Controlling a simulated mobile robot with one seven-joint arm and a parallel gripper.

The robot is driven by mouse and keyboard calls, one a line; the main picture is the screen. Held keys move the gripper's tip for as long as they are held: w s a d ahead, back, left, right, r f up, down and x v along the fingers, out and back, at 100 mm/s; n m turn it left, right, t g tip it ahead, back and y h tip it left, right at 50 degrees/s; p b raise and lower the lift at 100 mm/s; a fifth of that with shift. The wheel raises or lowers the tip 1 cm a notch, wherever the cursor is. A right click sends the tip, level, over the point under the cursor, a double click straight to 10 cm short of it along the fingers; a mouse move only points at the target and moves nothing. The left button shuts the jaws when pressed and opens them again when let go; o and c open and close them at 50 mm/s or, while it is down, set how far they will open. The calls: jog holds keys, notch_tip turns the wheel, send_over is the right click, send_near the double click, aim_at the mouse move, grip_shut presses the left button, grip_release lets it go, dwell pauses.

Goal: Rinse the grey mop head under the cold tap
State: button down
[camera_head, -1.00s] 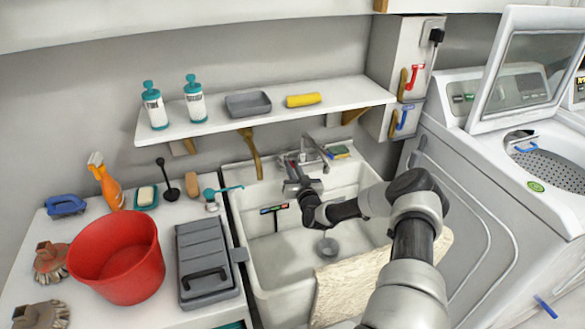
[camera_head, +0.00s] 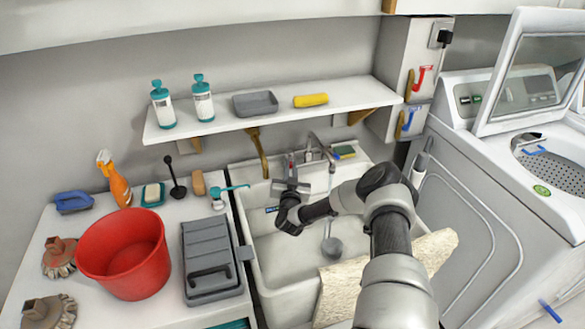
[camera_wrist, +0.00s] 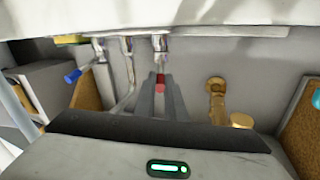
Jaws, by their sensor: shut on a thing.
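I cannot tell which is the grey one. The chrome tap (camera_head: 316,148) stands at the back of the white sink (camera_head: 262,249). My gripper (camera_head: 291,180) is at the tap's left side. In the wrist view, my gripper (camera_wrist: 159,98) is shut on a red-marked tap handle (camera_wrist: 160,80).
The red bucket (camera_head: 125,255) and a grey lidded box (camera_head: 211,262) stand left of the sink. A shelf (camera_head: 240,119) with bottles overhangs the back. A cream cloth (camera_head: 340,290) hangs over the front rim. The washer (camera_head: 490,200) closes off the right.

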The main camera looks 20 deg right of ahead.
jog(key=shift+r, duration=0.1)
jog(key=c, duration=1.8)
grip_release()
jog(key=v, duration=1.7)
jog(key=shift+s+p, duration=0.2)
jog(key=shift+p, duration=0.2)
